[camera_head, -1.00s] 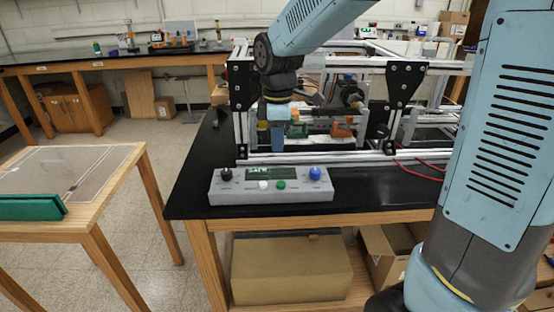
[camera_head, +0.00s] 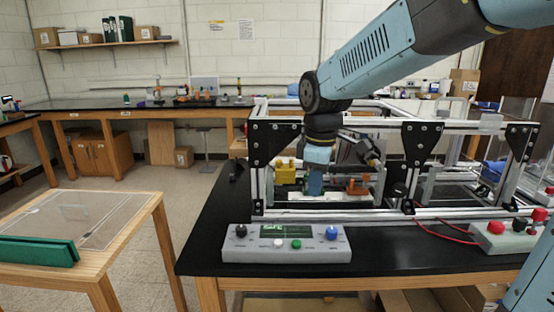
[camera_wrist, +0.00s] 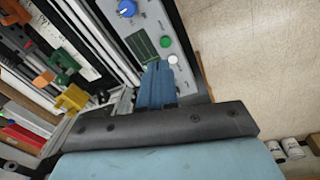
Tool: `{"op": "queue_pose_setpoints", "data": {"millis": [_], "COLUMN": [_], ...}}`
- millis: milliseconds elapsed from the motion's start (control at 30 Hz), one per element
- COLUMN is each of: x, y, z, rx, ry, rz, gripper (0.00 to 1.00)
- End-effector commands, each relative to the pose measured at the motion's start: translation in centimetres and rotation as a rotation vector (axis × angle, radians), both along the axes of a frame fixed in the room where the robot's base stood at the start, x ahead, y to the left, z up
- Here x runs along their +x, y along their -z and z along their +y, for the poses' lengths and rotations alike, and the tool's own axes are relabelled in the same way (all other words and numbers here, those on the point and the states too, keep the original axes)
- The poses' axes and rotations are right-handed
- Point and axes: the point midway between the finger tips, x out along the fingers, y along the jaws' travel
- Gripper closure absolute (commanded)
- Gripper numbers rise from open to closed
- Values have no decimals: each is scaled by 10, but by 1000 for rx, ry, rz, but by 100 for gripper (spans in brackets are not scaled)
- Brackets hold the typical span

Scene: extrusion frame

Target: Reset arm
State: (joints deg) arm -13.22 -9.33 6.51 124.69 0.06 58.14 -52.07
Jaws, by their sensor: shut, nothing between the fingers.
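My gripper (camera_head: 315,184) points down in front of the extrusion frame (camera_head: 262,170), above the black bench, in the head view. Its blue fingers are together with nothing between them. In the wrist view the shut fingers (camera_wrist: 157,86) show at the middle, with the grey control box (camera_wrist: 160,40) beyond them. In the head view the control box (camera_head: 287,243) sits on the bench in front of the frame, with a small green display and several knobs and buttons. My arm reaches in from the upper right.
A yellow part (camera_head: 285,170) and an orange part (camera_head: 358,187) stand inside the frame near my gripper. A second grey box with red buttons (camera_head: 507,236) is at right, with red wires. A wooden table (camera_head: 120,222) with a green case (camera_head: 38,251) stands left, across a floor gap.

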Motion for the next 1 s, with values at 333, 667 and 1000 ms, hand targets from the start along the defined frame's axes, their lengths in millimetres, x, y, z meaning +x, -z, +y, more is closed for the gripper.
{"op": "queue_pose_setpoints", "data": {"millis": [333, 667, 1000], "x": [-60, -121, -147], "y": [-31, -36, -33], "z": [-73, -121, -138], "rx": [110, 264, 355], "ry": [527, 993, 1206], "rz": [-151, -269, -316], "gripper": [100, 100, 100]}}
